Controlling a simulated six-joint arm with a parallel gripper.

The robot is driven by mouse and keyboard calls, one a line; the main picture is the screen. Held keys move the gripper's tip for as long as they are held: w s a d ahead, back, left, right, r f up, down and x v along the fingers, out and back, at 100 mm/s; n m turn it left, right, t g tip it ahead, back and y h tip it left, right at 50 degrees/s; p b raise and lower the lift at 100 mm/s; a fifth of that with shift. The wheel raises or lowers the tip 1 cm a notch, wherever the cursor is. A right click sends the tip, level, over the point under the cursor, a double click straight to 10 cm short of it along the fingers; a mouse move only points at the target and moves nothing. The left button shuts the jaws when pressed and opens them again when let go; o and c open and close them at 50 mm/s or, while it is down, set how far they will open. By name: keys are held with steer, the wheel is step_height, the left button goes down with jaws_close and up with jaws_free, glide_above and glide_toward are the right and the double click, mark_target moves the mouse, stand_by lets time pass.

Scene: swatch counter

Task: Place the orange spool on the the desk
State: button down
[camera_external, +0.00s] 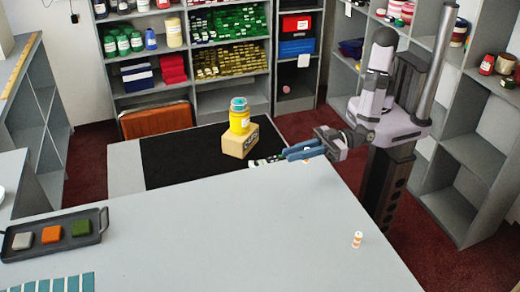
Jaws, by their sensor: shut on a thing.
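A small spool (357,239) with orange and white bands stands upright on the grey desk (230,235), near the desk's right side. My gripper (288,154) reaches in from the right, its blue fingers pointing left over the desk's far edge. It is well apart from the standing spool, up and to the left of it. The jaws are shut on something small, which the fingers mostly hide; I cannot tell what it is. Small dark and pale items (264,161) show just left of the fingertips.
A dark tray (20,253) with colored blocks lies at the left, and blue strips (60,284) in front. The desk's middle is clear.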

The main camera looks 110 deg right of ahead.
steer(key=s+d+r+m+g+h+p, duration=0.1)
steer(key=s+d+r+m+h+p, duration=0.2)
steer(key=d, duration=0.8)
steer(key=s+d+m+h, duration=0.2)
steer(key=d+h, duration=0.2)
steer(key=d, duration=0.7)
steer(key=s+d+f+m+g+h, duration=0.1)
steer(key=s+d+f+h, duration=0.15)
steer(key=f, duration=0.45)
steer(key=s+d+f+m+g+h, duration=0.15)
steer(key=s+d+f, duration=0.25)
steer(key=f, duration=0.4)
steer(key=shift+n+t+y, duration=0.45)
steer(key=shift+t+y, duration=0.15)
steer(key=shift+t, duration=0.05)
steer(key=a+f+b, duration=0.1)
steer(key=f, duration=0.2)
steer(key=a+f+b, duration=0.1)
steer(key=f+b, duration=0.1)
steer(key=f, duration=0.1)
steer(key=a+f+b, duration=0.1)
steer(key=f+b, duration=0.1)
steer(key=f, duration=0.1)
steer(key=shift+s+f, duration=0.15)
steer(key=shift+f, duration=0.05)
steer(key=shift+r, duration=0.15)
